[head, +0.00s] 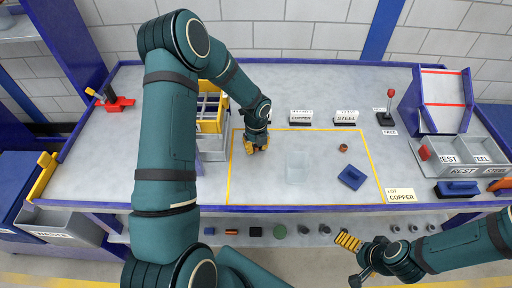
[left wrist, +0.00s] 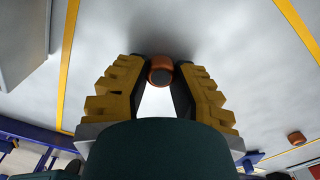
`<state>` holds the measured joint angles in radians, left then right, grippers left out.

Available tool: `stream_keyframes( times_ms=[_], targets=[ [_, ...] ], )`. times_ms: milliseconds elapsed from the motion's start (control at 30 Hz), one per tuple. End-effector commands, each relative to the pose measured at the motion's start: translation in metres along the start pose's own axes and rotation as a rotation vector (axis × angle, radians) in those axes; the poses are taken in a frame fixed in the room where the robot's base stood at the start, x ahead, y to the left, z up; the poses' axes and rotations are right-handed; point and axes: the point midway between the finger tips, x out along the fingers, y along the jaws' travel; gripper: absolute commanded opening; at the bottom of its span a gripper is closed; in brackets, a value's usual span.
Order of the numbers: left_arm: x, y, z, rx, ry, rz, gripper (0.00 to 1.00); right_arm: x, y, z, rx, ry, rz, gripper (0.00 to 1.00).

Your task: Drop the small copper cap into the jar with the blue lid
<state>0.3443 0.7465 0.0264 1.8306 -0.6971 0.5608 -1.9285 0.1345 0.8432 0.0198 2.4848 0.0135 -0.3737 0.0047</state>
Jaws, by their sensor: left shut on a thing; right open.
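My left gripper (head: 257,146) is low over the table, inside the left part of the yellow outline. In the left wrist view its yellow fingers (left wrist: 160,85) are shut on a small copper cap (left wrist: 160,69), held at the fingertips. In the head view that cap is hidden by the gripper. A second small copper-coloured piece (head: 343,148) lies on the table to the right; it also shows in the left wrist view (left wrist: 296,137). My right gripper (head: 348,242) is open and empty in front of the table.
A yellow-framed rack (head: 211,115) stands left of my left gripper. Signs reading COPPER (head: 301,117) and STEEL (head: 345,117) stand behind. Grey bins (head: 470,155) are at right.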

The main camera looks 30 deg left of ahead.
Motion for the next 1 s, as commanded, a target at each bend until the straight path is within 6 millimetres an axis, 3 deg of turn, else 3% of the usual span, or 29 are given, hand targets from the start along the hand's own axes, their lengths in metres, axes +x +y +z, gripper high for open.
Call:
stream_keyframes(
  times_ms=[300, 500, 1000],
  targets=[
    [-0.061, 0.0, 0.001, -0.001, -0.004, -0.003, 0.0, -0.007, -0.002, -0.001, 0.0, 0.0, -0.001, 1.0],
    [-0.087, 0.0, 0.001, -0.002, -0.002, -0.001, 0.0, -0.009, -0.003, -0.001, 0.0, 0.0, -0.002, 1.0],
    [-0.095, -0.003, -0.004, 0.002, -0.001, -0.001, 0.0, -0.009, -0.003, -0.001, 0.0, 0.0, -0.002, 1.0]
  ],
)
